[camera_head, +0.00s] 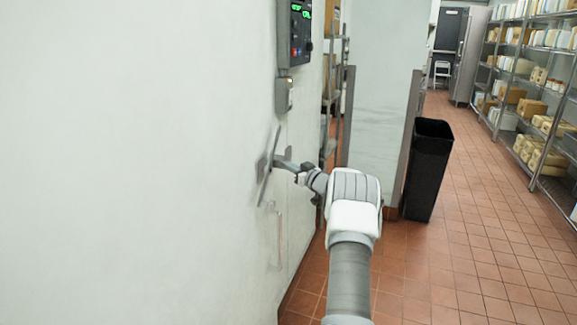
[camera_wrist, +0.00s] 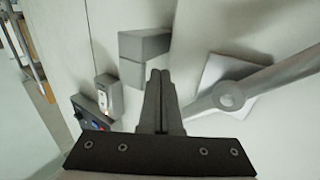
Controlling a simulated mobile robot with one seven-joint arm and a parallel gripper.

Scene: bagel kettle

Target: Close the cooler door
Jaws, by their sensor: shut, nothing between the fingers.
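The cooler door appears to be the large white panel (camera_head: 140,160) filling the left of the head view. I cannot tell from these frames whether it stands ajar. A grey metal lever handle (camera_head: 268,165) is mounted on it; in the wrist view the lever (camera_wrist: 265,78) runs diagonally at the right, over a pale plate. My gripper (camera_head: 280,162) is at the white surface, right beside the handle. In the wrist view its fingers (camera_wrist: 160,78) are together and empty, pointing toward the panel near a grey block (camera_wrist: 145,48). Whether they touch the surface is unclear.
A control box (camera_head: 298,32) with a green display is above the handle, with a small switch box (camera_head: 284,95) below it. A black bin (camera_head: 428,170) stands right of my arm. Metal shelves (camera_head: 540,90) line the far right. The tiled floor (camera_head: 480,240) between is clear.

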